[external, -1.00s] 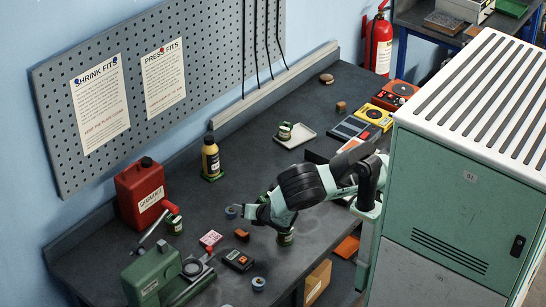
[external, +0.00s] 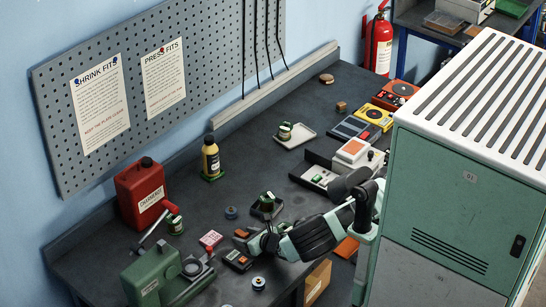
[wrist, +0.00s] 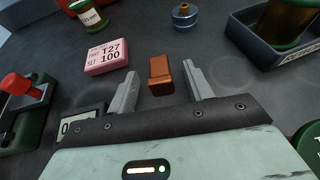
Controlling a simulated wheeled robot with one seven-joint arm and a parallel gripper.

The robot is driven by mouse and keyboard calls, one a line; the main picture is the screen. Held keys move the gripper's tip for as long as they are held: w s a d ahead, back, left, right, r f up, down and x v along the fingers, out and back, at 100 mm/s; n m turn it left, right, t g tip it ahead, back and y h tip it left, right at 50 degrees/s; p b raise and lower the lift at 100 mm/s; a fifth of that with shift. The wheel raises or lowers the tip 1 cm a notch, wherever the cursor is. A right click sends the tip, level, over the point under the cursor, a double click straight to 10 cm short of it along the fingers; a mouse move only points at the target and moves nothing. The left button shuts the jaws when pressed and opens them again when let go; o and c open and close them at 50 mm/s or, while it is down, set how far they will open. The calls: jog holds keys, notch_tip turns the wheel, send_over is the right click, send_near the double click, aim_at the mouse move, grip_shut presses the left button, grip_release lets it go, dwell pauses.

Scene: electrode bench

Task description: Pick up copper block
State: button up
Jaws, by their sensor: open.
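The copper block (wrist: 160,75) lies on the dark bench, a small brown-orange bar. In the wrist view it sits between my gripper's (wrist: 160,70) two grey fingers, with a gap on each side. The fingers are apart and hold nothing. I cannot tell how far the fingertips are above the bench. In the external view the copper block (external: 241,233) shows just left of my gripper (external: 257,239), which partly blends with the dark bench.
A pink T27 100 tag (wrist: 107,56) lies left of the block. A dark meter (external: 237,260) sits close to my gripper. A green press (external: 150,276) stands front left.

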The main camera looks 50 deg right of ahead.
jog(key=shift+c, duration=0.3)
grip_shut()
jog(key=shift+r, duration=0.1)
